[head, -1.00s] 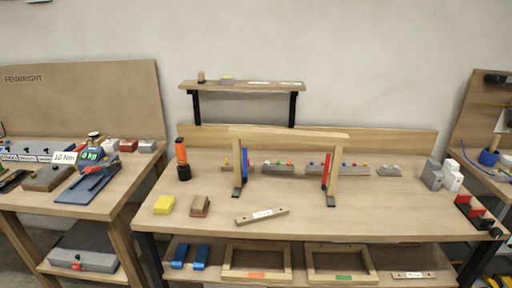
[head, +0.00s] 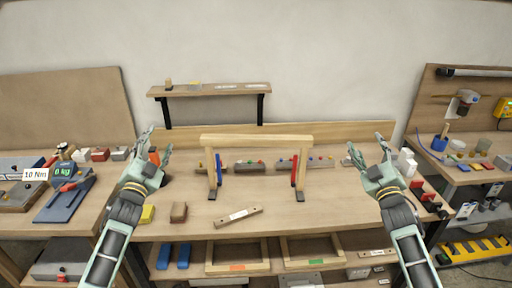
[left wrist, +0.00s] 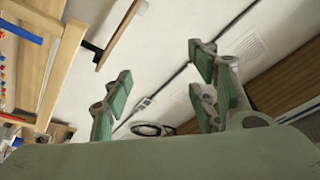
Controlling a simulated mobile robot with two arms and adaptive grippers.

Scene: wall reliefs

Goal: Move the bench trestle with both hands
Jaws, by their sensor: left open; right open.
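My left gripper (head: 159,145) is open and empty, raised to the left of the trestle. Its fingers also show in the left wrist view (left wrist: 160,95). My right gripper (head: 368,152) is open and empty, raised to the right of the trestle. Neither gripper touches the trestle.
A yellow block (head: 147,214) and a brown block (head: 178,212) sit front left. A wall shelf (head: 209,90) hangs above. Side benches flank both ends.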

